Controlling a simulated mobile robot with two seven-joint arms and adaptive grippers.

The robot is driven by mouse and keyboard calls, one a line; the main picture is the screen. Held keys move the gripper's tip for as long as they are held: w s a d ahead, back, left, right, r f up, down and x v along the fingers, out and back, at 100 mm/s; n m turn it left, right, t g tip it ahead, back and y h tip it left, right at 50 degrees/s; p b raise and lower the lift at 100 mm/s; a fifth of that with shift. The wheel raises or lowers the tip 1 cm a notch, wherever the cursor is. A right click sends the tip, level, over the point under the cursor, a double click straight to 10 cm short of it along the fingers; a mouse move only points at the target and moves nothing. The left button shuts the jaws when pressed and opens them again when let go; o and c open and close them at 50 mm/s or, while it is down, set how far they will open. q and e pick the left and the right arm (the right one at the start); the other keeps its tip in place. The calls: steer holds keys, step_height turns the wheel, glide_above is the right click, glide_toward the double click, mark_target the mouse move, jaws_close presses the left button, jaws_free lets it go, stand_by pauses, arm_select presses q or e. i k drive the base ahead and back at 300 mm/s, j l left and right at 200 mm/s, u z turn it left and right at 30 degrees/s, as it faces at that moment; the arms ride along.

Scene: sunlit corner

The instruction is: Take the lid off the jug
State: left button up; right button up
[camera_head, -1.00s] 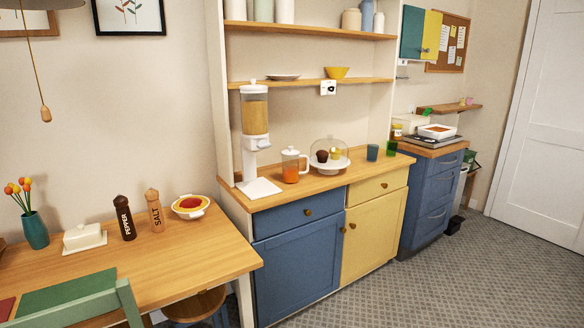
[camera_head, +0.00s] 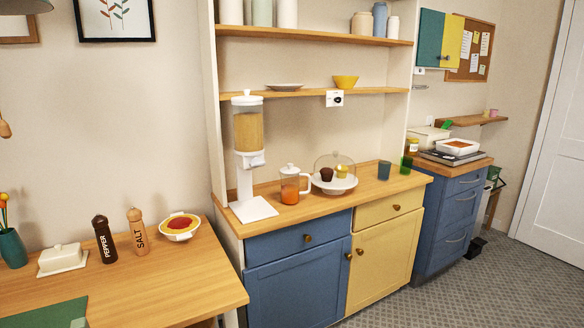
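The jug (camera_head: 289,188) is clear, with orange liquid in its lower part and a handle on its right side. It stands upright on the wooden counter of the blue and yellow cabinet. Its white lid (camera_head: 290,169) with a small knob sits on top of the jug. Neither of my grippers shows in the head view.
A tall cereal dispenser (camera_head: 248,135) stands left of the jug. A domed cake stand (camera_head: 335,184) with muffins is close on its right, then a blue cup (camera_head: 384,170) and a green glass (camera_head: 406,165). A shelf (camera_head: 300,93) runs above. Floor is free in front at right.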

mark_target(290, 170)
steer(key=i+l+u, duration=0.1)
steer(key=i+l, duration=0.4)
steer(key=i+l+u, duration=0.15)
steer(key=i+l, duration=0.35)
steer(key=l, duration=0.15)
steer(key=i+l+u, duration=0.1)
steer(key=i+l, duration=0.35)
steer(key=l, duration=0.15)
